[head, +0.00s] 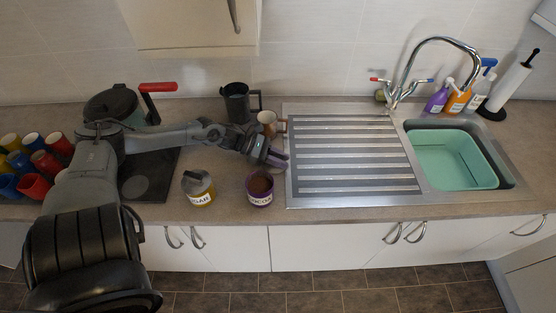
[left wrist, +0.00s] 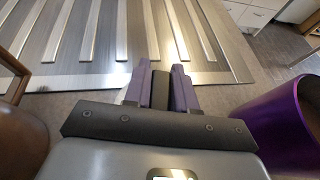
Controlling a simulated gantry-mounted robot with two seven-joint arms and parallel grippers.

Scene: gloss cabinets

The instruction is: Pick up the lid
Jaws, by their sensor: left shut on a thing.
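My left gripper (head: 278,158) is over the counter at the left edge of the draining board, above and just behind the purple cocoa canister. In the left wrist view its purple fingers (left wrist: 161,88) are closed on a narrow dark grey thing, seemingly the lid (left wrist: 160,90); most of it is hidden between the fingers. The cocoa canister (head: 260,188) stands upright and open, with brown contents showing. Its purple side also shows at the right of the left wrist view (left wrist: 285,125). The sugar canister (head: 199,190) to its left has a grey top. My right gripper is not in view.
A brown mug (head: 268,122) and a dark jug (head: 239,103) stand behind the gripper. The ridged draining board (head: 350,155) and the sink with a green basin (head: 452,160) lie to the right. Coloured cups (head: 45,162) and a dark pot (head: 112,105) are at the left.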

